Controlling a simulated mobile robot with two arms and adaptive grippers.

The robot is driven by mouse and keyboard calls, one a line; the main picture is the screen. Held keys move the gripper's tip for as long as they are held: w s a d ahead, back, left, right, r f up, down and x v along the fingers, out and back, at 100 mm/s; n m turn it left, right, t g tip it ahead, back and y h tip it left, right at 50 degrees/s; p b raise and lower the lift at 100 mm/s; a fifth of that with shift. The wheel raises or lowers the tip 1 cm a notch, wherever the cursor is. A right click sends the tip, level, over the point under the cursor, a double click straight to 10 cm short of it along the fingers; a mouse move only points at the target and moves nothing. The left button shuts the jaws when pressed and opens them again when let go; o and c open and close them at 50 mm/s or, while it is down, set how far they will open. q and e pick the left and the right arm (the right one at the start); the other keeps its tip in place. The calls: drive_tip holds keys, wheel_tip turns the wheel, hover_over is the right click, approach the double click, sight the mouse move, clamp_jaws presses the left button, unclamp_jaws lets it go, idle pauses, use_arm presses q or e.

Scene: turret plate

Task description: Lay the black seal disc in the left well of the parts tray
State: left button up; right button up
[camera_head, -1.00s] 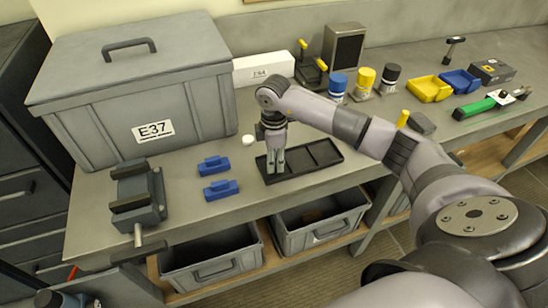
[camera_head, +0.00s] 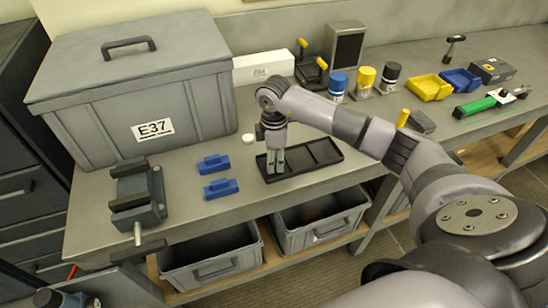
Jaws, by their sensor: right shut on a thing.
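The black parts tray (camera_head: 325,165) lies on the workbench with its wells in a row. My right gripper (camera_head: 275,170) points straight down over the left well, with its fingertips low at the tray. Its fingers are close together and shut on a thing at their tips. The black seal disc cannot be made out apart from the dark tray and fingers. The fingers hide part of the left well. The other wells look empty. My left gripper is out of view.
A small white round piece (camera_head: 248,139) lies behind the tray. Two blue blocks (camera_head: 220,188) and a grey vise (camera_head: 138,200) stand to the left, with a big grey bin (camera_head: 150,100) behind. Bottles (camera_head: 365,78) and a grey block (camera_head: 421,121) are to the right.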

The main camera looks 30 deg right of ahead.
drive_tip(key=o, duration=0.9)
drive_tip(key=shift+o, duration=0.2)
drive_tip(key=shift+r, duration=0.1)
wheel_tip(320, 180, up, 12)
